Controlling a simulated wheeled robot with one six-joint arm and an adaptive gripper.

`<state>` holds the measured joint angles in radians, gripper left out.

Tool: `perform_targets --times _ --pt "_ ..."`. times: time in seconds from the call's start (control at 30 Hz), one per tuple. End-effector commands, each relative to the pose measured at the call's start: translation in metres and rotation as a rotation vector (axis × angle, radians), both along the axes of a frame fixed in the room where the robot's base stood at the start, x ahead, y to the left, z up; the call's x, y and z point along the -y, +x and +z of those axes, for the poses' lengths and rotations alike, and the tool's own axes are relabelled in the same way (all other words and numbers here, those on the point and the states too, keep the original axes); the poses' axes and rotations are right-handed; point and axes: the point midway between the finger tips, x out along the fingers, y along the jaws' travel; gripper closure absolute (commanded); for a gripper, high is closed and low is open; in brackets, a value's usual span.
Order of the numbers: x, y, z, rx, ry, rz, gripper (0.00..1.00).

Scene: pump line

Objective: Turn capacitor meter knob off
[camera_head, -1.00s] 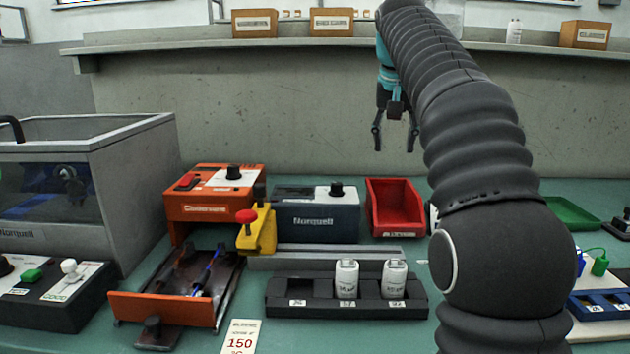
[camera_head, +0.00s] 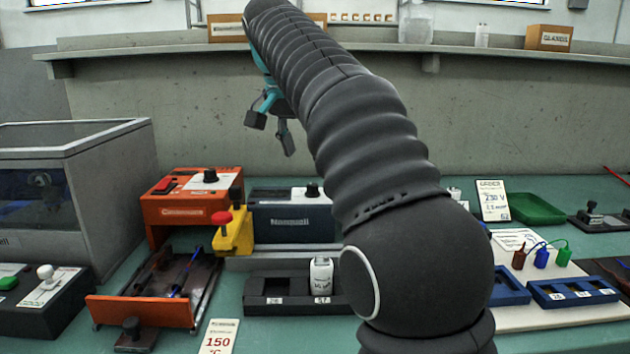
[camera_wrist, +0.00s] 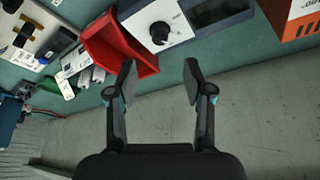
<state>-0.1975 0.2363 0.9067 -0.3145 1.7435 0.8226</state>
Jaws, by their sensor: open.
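The dark blue meter box (camera_head: 295,222) stands at the back of the bench, right of an orange unit. A black knob (camera_head: 312,190) sits on its white top panel; its label is too small to read for sure. In the wrist view the knob (camera_wrist: 160,32) and white panel (camera_wrist: 172,14) show at the top, beside a dark display. My gripper (camera_head: 271,130) is open and empty, raised above and behind the meter. In the wrist view my gripper (camera_wrist: 160,80) has its fingers apart, below the knob in the picture and not touching it.
The orange unit (camera_head: 185,209) with its own black knob (camera_head: 210,176) and a yellow block with a red button (camera_head: 232,228) stand left. A red bin (camera_wrist: 117,48) borders the meter in the wrist view. A black holder (camera_head: 262,303) with a white capacitor (camera_head: 321,275) lies in front.

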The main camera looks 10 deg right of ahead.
Motion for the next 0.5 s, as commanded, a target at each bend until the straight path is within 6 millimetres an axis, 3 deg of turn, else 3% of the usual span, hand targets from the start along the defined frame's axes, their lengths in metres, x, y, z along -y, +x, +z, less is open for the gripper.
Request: perform_targets --times 0.5 --pt "0.021 0.022 -0.073 -0.001 0.000 -0.001 0.49"
